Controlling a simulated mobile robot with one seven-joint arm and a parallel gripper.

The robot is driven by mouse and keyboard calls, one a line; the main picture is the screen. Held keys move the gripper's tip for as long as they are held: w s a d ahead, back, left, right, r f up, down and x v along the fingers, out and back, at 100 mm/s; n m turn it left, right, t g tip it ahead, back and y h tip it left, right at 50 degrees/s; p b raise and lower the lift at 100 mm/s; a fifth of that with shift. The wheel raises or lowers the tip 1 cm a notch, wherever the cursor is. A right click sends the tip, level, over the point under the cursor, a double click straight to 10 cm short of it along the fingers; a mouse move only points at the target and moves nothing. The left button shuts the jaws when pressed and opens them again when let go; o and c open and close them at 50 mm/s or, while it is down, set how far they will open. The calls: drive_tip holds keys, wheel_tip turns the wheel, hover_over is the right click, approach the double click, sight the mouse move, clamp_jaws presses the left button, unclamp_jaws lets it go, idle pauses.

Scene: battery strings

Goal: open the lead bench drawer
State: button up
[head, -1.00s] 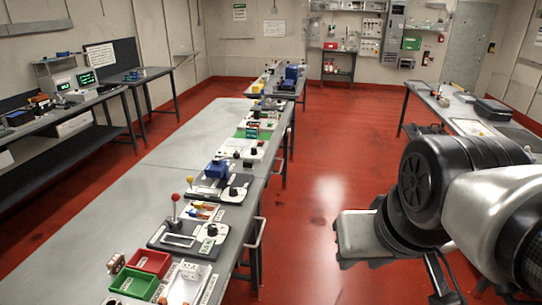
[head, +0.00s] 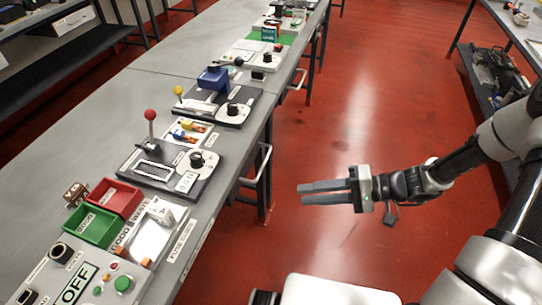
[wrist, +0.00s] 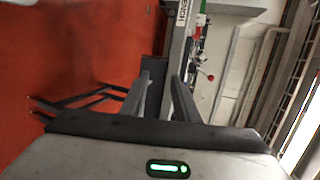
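A long grey workbench (head: 105,120) runs along the left of the head view. Two pale bar handles stand out from its right side below the top: a nearer handle (head: 262,163) and a farther handle (head: 297,79). No open drawer shows, and I cannot tell which handle belongs to the lead drawer. My gripper (head: 301,193) is over the red floor, to the right of the nearer handle and apart from it. Its two fingers point left with an empty gap between them. The wrist view shows the same parted fingers (wrist: 160,95).
Another bench with a lower shelf (head: 490,75) stands at the right. Red floor between the benches is open.

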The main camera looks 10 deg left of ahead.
drive_tip(key=w+a+f+m+t+y+b, duration=0.1)
drive_tip(key=w+f+m+t+y+b, duration=0.45)
drive_tip(key=f+t, duration=0.6)
drive_tip(key=m+h, duration=0.2)
approach(264, 163)
drive_tip(key=shift+n, duration=0.25)
drive_tip(key=x, duration=1)
drive_tip(key=shift+f, duration=0.3)
clamp_jaws()
